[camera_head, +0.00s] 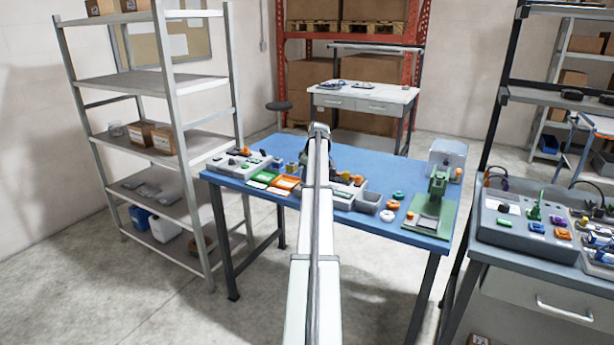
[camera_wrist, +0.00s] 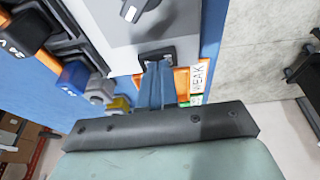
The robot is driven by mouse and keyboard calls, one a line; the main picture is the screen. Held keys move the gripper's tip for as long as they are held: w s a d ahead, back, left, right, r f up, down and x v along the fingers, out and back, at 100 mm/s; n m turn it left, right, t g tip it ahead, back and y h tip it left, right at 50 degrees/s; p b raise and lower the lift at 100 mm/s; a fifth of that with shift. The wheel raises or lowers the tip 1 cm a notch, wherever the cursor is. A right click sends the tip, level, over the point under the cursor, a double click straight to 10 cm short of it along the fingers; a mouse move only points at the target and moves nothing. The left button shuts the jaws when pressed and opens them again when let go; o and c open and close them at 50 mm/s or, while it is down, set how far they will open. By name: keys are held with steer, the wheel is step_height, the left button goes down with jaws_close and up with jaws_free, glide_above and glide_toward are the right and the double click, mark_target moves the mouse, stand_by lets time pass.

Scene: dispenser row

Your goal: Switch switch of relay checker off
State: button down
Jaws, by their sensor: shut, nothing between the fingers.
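The grey panel under my gripper, apparently the relay checker (camera_wrist: 185,25), fills the top of the wrist view. In the head view the panel appears to be the grey box (camera_head: 345,188) mid-table, partly hidden by my arm. The gripper is hidden there.
An orange tray labelled WEAK (camera_wrist: 182,82) lies beside the panel. On the blue table (camera_head: 385,173) stand another grey panel (camera_head: 232,165) at left and a green press (camera_head: 436,200) at right.

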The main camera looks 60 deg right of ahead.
steer(key=shift+r, duration=0.45)
steer(key=w+v, duration=0.1)
steer(key=v, duration=1.2)
steer(key=shift+a, duration=0.15)
steer(key=shift+r, duration=0.15)
steer(key=w+g+h, duration=0.1)
steer(key=w+g, duration=0.2)
steer(key=shift+r, duration=0.1)
stand_by(0.5)
